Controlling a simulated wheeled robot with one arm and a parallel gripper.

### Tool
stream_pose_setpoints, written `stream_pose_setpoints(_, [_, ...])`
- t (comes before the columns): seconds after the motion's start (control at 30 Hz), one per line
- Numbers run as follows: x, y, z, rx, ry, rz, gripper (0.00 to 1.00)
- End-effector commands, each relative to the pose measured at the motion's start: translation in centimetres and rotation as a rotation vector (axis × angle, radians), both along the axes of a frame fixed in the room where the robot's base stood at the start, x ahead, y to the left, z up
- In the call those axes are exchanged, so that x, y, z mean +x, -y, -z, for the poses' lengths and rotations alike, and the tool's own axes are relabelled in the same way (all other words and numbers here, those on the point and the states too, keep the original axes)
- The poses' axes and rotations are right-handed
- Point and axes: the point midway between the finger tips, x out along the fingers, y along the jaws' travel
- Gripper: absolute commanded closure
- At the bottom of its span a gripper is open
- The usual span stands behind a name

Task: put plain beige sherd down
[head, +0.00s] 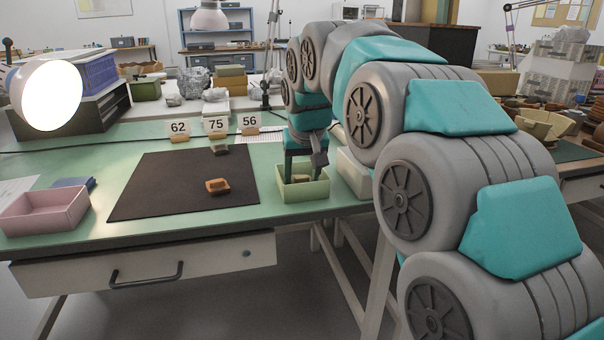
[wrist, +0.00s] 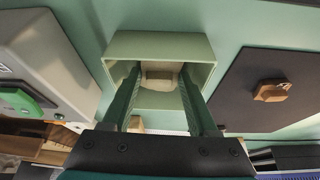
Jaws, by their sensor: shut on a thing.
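My gripper (head: 302,176) points down into the light green box (head: 316,190) at the right of the bench. In the wrist view, its two fingers (wrist: 160,84) reach into that box (wrist: 112,50) and are shut on the plain beige sherd (wrist: 158,74). The sherd sits between the fingertips, inside the box walls. I cannot tell whether it touches the box floor. In the head view, the box's front wall and the fingers mostly hide the sherd.
An orange-brown sherd (head: 217,187) lies on the dark mat (head: 150,185), left of the box. A grey piece (head: 220,150) lies at the mat's back edge, near number cards (head: 216,124). A pink box (head: 45,212) stands at the far left. A white case (head: 352,172) stands close right of the green box.

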Motion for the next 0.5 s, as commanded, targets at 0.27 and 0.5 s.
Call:
stream_pose_setpoints(0.27, [-0.01,0.01,0.25,0.000,0.000,0.000,0.28])
stream_pose_setpoints(0.5, [-0.01,-0.01,-0.01,0.000,0.000,0.000,0.28])
